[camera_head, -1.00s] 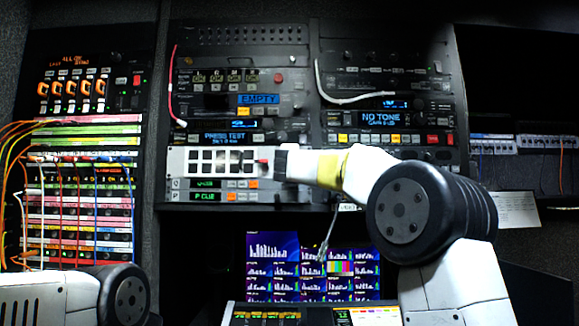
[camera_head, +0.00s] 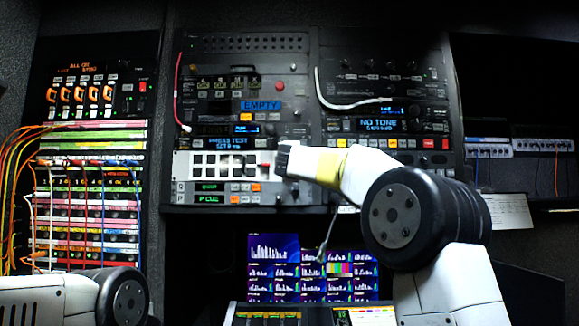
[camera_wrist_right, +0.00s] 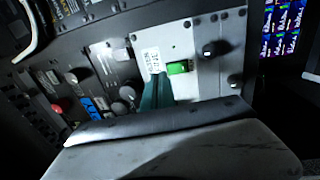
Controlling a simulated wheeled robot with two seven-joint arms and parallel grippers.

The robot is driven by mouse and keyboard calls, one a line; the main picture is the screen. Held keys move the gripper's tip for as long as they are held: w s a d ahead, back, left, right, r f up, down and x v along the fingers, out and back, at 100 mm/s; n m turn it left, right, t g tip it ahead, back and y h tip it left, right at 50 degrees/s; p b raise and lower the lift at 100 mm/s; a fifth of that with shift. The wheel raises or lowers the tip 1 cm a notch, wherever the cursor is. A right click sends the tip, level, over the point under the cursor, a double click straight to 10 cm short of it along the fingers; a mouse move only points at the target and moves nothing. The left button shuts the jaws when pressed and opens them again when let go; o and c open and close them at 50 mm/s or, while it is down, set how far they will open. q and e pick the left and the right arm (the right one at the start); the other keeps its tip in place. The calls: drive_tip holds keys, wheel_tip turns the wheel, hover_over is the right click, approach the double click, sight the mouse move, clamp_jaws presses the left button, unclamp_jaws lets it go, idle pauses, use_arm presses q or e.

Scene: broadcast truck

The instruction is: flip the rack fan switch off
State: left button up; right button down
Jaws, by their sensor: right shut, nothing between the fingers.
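In the right wrist view a small green-lit switch (camera_wrist_right: 180,67), which I take to be the rack fan switch, sits on a light grey panel (camera_wrist_right: 205,75) beside a white printed label (camera_wrist_right: 152,59). My right gripper (camera_wrist_right: 160,80) is shut and empty. Its dark teal fingertips are close to the switch, just left of it; I cannot tell whether they touch. In the head view my right gripper (camera_head: 283,160) is at the right end of the silver panel (camera_head: 183,166), and the switch is not visible there. My left gripper is out of view.
Dark knobs (camera_wrist_right: 215,47) stand out near the switch. A white cable (camera_head: 352,103) and a red cable (camera_head: 179,90) hang on the racks above. A patch bay (camera_head: 90,205) with many cables is at left. Lit monitors (camera_head: 312,265) are below.

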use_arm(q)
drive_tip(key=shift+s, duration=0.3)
use_arm(e)
drive_tip(key=s+r, duration=0.1)
drive_tip(key=s, duration=0.9)
drive_tip(key=shift+s, duration=0.35)
drive_tip(key=s+d+f+m+g+h, duration=0.1)
drive_tip(key=s+d+f+m+g, duration=0.2)
drive_tip(key=s+d+f, duration=0.35)
drive_tip(key=s+d+f+m+g, duration=0.2)
drive_tip(key=s+d+f+m, duration=0.15)
drive_tip(key=f, duration=0.55)
drive_tip(key=s+d+f+m+g+h, duration=0.1)
drive_tip(key=s+d+f+m+g, duration=0.25)
drive_tip(key=d+f, duration=0.35)
drive_tip(key=s+a+f+m+g+y, duration=0.1)
drive_tip(key=s+f+m+g+y, duration=0.1)
drive_tip(key=s+f, duration=0.8)
drive_tip(key=s+a+f+m+g+y, duration=0.2)
drive_tip(key=s+f+m, duration=0.3)
drive_tip(key=s+f, duration=0.6)
drive_tip(key=shift+a+g, duration=0.3)
drive_tip(key=shift+g, duration=0.05)
